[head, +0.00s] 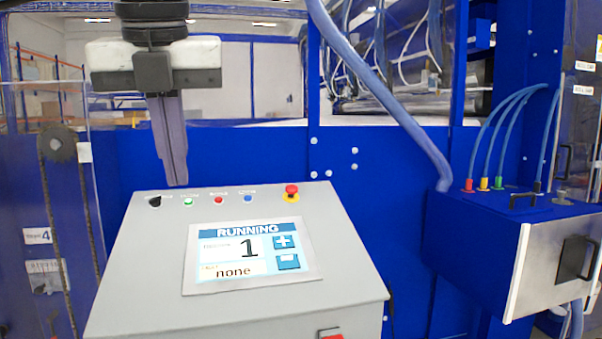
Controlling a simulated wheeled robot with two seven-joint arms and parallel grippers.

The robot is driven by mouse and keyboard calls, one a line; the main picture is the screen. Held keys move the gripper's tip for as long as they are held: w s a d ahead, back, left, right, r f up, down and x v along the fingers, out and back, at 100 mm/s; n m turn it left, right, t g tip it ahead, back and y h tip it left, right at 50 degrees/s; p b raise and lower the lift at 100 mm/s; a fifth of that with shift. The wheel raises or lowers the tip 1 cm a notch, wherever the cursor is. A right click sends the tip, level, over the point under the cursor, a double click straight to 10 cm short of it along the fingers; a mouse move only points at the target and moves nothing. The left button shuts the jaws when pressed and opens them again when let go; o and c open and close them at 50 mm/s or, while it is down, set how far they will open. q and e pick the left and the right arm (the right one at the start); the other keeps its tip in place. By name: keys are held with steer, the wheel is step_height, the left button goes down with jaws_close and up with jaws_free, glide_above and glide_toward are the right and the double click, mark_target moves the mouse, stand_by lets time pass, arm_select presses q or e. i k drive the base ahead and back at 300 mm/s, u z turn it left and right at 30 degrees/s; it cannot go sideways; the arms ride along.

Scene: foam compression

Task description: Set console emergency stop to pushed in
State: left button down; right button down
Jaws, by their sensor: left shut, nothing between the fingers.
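The grey console (345,265) stands in the lower middle of the head view. Its emergency stop (291,190) is a red mushroom button on a yellow base at the console's top right. I cannot tell from this view whether it is in or out. My left gripper (178,184) is shut and empty, pointing down near the console's upper left edge, to the left of the emergency stop and apart from it. My right gripper is not in view.
A row of small controls, including a black knob (155,201), a green button (188,202), a red button (219,199) and a blue button (248,198), lies left of the stop. A screen (250,255) reads RUNNING. A blue box (480,235) with hoses stands right.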

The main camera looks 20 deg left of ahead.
mark_target(291, 189)
steer(key=i, duration=1.55)
